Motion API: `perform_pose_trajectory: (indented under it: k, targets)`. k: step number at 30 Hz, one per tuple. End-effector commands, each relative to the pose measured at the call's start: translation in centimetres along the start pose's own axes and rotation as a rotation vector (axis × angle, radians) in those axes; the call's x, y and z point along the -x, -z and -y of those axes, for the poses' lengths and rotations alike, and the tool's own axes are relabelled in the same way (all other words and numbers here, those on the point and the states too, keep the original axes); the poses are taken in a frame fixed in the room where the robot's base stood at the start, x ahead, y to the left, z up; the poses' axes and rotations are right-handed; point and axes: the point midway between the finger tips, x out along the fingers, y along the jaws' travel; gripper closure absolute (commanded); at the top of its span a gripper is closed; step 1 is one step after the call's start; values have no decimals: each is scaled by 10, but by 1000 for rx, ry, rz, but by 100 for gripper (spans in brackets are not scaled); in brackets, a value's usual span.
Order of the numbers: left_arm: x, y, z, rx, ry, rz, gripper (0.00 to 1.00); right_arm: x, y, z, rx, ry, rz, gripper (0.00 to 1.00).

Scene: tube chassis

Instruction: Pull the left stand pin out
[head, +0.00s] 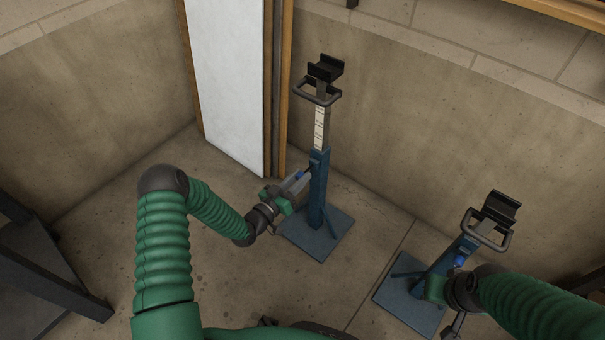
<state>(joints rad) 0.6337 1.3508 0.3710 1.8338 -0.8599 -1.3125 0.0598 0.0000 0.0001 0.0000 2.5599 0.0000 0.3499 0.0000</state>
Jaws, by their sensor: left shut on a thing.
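The left stand (318,187) is a blue upright post on a square blue base plate, with a scaled grey inner post and a black cradle on top. My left gripper (303,180) is at the left side of its post, shut on the left stand pin (301,174), of which a small blue part shows at the fingers. The rest of the pin is hidden by the fingers, and I cannot tell how deep it sits. The right stand (467,247) is similar but lower. My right gripper (448,290) is beside its post, largely hidden by my forearm; its fingers are unclear.
A dark frame (60,270) stands at the far left. Concrete walls close off the back. The floor between the two stands is clear.

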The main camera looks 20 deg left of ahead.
Motion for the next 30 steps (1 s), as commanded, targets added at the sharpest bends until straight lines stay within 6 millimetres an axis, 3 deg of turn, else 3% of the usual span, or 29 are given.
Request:
perform_pose_trajectory:
  k: [3,4,8,20,23,30]
  targets:
    - [3,-2,3,0,7,5,100,0,0,0,0,0,0,100]
    - [3,-2,3,0,7,5,72,0,0,0,0,0,0,100]
    - [2,-2,2,0,5,5,55,0,0,0,0,0,0,100]
    - [10,0,1,1,3,5,54,5,1,0,0,0,0,100]
    - [28,2,0,3,4,7,54,14,3,0,0,0,0,100]
    - [99,2,1,5,7,7,54,38,9,0,0,0,0,100]
